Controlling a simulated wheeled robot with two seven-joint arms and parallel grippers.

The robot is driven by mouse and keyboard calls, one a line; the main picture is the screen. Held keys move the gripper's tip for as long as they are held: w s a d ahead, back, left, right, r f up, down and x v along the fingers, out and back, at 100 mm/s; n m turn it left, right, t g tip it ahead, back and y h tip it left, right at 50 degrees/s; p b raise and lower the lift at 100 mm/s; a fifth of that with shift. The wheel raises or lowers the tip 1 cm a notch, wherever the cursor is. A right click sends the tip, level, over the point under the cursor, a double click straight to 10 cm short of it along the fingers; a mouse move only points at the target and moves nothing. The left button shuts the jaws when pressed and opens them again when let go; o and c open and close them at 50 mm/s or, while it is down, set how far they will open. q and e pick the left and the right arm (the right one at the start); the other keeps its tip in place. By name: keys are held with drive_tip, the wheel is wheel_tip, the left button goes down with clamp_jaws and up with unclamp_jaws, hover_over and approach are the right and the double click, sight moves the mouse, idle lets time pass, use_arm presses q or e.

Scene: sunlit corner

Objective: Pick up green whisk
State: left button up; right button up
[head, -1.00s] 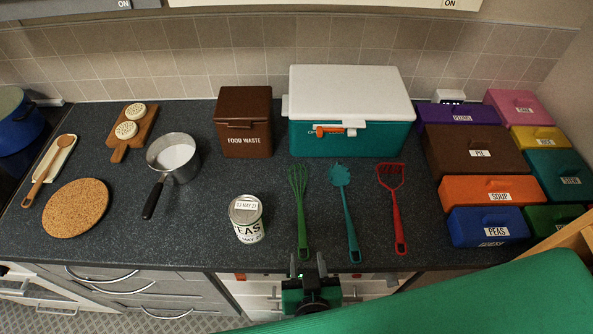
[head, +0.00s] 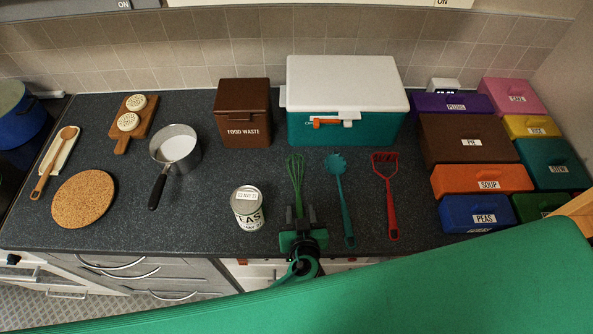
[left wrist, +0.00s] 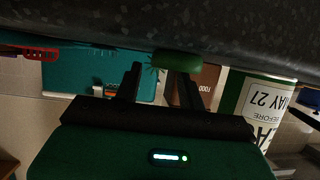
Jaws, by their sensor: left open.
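The green whisk (head: 296,178) lies on the dark counter in the head view, its wire end pointing to the back. The lower part of its handle is hidden behind my left gripper (head: 300,212). My left gripper is open, at the front of the counter at the handle end. In the left wrist view, the rounded green handle end (left wrist: 178,62) shows close in front of the open fingers (left wrist: 160,78), nearer the right finger. I cannot tell whether a finger touches it. My right gripper is not in view.
A peas can (head: 248,215) stands to the left. A food waste box (head: 242,112) and a teal white-lidded box (head: 345,82) stand behind.

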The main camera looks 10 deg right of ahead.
sight(299, 204)
use_arm(q)
drive_tip(key=shift+p+x, duration=0.45)
drive_tip(key=shift+x, duration=1.05)
drive_tip(key=c, duration=0.9)
clamp_jaws()
drive_tip(key=shift+r, duration=0.1)
